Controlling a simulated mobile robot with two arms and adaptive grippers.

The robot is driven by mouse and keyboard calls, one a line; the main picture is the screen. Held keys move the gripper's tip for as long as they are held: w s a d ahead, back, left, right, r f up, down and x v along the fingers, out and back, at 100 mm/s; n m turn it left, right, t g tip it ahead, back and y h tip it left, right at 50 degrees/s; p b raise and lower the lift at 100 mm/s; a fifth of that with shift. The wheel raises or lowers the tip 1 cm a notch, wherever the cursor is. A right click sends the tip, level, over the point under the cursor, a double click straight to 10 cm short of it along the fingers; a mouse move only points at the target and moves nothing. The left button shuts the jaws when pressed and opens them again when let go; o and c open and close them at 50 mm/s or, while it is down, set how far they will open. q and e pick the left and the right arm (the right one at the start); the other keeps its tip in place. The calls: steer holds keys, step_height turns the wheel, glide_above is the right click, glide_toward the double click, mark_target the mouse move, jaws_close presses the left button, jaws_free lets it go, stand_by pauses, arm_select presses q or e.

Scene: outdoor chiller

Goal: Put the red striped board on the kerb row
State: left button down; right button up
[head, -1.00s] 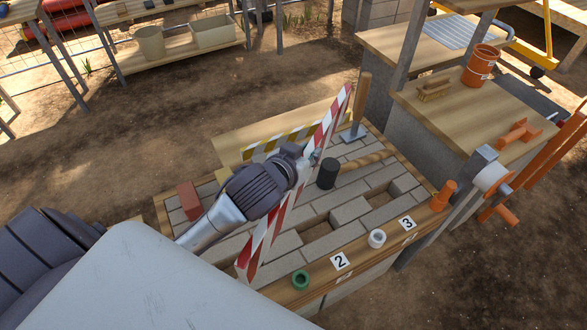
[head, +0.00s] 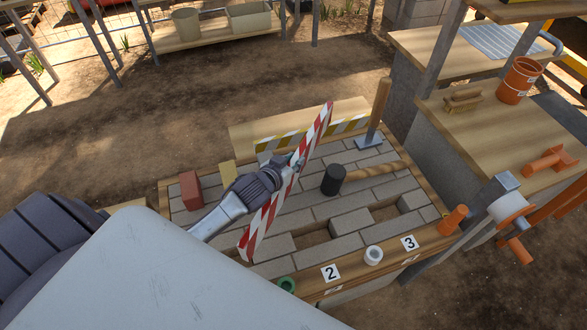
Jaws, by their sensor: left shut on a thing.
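The red and white striped board (head: 262,222) is held tilted, slanting from lower left to upper right in the picture. My left gripper (head: 292,163) is shut on it near its middle, over the bed of grey blocks (head: 285,213). The board hides some of the blocks, and I cannot tell whether its lower end touches them. I cannot tell for certain which blocks are the kerb row. My right gripper is not in view.
A black-headed mallet (head: 333,180) lies on the blocks, right of the board. A yellow and white striped board (head: 350,124) stands behind. A red brick (head: 190,190) is at the left. A green ring (head: 287,285) and a white ring (head: 373,254) sit along the front edge.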

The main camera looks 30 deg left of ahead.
arm_select(q)
steer(key=shift+f, duration=1.5)
steer(key=shift+f, duration=0.15)
steer(key=c, duration=1)
jaws_free()
steer(key=shift+o, duration=0.2)
